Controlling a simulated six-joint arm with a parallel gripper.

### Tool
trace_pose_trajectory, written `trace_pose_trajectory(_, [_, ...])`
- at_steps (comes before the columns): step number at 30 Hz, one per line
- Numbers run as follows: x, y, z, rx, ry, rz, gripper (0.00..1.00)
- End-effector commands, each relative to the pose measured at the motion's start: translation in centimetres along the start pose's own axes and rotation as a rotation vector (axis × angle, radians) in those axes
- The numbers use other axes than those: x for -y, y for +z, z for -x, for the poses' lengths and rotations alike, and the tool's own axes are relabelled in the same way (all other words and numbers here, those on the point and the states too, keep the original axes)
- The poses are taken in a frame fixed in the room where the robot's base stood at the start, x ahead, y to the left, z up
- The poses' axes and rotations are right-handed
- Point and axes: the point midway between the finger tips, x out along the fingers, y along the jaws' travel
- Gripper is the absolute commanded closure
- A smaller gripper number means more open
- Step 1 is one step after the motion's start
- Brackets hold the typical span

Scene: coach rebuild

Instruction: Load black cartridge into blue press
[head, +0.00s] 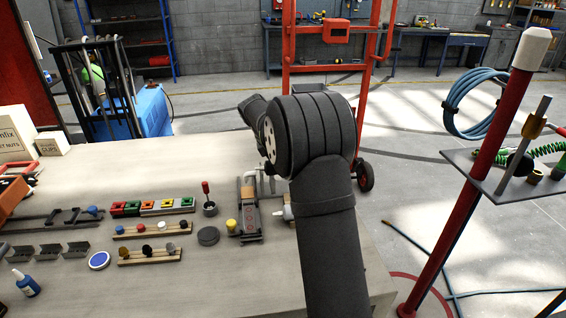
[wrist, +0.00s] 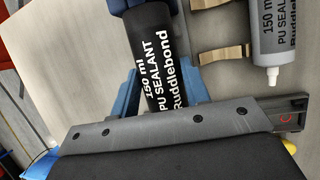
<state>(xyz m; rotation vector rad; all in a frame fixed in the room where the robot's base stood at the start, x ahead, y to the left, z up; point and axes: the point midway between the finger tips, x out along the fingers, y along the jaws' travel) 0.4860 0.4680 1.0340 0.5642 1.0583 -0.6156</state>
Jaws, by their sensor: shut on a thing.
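The black cartridge (wrist: 156,55), lettered "150 ml PU SEALANT Ruddlebond", shows in the wrist view. My gripper (wrist: 150,12) is shut on it, with blue finger parts on both sides. In the head view my own arm hides the gripper and the cartridge. A grey cartridge (wrist: 280,38) with a white nozzle lies in tan clips (wrist: 226,55), apart from my gripper on the right. I cannot clearly pick out the blue press in either view.
On the bench (head: 190,275), a grey metal fixture (head: 249,220) stands just left of my arm, beside a yellow-capped item (head: 232,226). A black puck (head: 208,236), a small cup (head: 210,209) and racks of small parts (head: 153,207) lie further left.

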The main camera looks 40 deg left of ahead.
Motion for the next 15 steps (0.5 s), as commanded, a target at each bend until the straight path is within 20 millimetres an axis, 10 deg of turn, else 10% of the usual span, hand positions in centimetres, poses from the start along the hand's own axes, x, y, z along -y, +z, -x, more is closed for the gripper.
trace_pose_trajectory(15, [0.05,-0.21,-0.52,0.000,0.001,0.000,0.87])
